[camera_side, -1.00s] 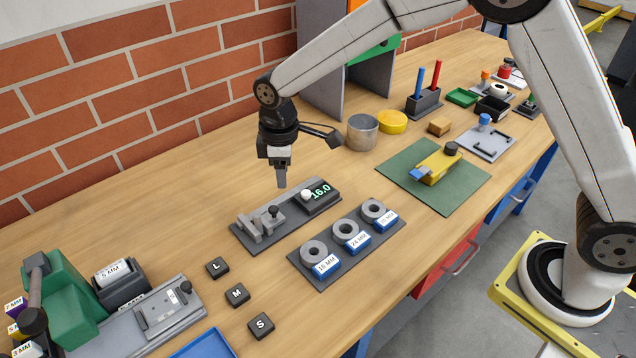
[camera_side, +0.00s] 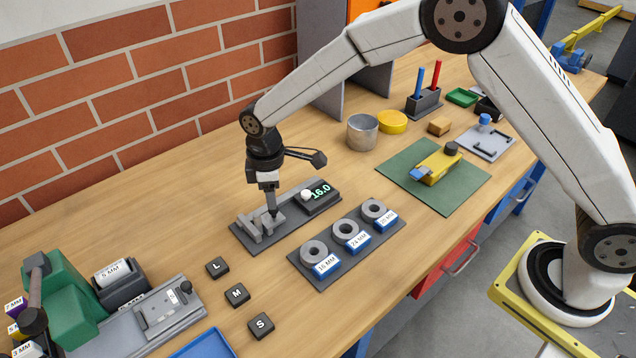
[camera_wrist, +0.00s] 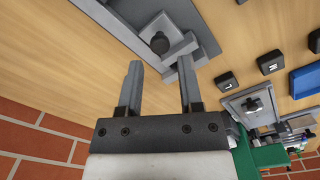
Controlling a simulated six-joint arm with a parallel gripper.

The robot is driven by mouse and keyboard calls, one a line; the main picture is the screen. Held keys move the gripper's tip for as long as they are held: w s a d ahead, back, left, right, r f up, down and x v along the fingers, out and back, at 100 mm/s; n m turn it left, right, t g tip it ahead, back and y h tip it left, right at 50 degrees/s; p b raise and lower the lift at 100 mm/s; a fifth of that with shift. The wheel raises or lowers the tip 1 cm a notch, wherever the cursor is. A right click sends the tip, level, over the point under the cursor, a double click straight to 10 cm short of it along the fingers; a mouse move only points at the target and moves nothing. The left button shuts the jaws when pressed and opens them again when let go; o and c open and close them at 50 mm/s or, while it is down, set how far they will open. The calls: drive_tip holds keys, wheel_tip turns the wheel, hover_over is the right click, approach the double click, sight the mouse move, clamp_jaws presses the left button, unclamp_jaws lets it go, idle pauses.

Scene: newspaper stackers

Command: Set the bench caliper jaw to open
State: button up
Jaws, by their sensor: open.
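The bench caliper (camera_side: 290,226) lies on a dark plate in the middle of the bench. Its display (camera_side: 320,191) reads 16.0, with a white button (camera_side: 306,195) beside it. The grey jaws are at its left end, one jaw (camera_side: 250,230) standing clear and the other partly hidden behind my fingers. My gripper (camera_side: 272,212) is low over the jaw with the dark knob. In the wrist view my gripper (camera_wrist: 158,65) is open, with the knob (camera_wrist: 160,42) just beyond the fingertips. The right fingertip overlaps a grey jaw bar (camera_wrist: 184,46); I cannot tell whether they touch.
A tray of grey rings (camera_side: 344,245) with blue labels lies right of the caliper. Keys marked L, M and S (camera_side: 237,295) are in front. A metal cup (camera_side: 362,132) stands behind. Bare wood lies to the caliper's left.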

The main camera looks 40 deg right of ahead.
sight(272, 217)
drive_tip(key=shift+f, duration=1.65)
drive_tip(key=shift+c, duration=0.2)
clamp_jaws()
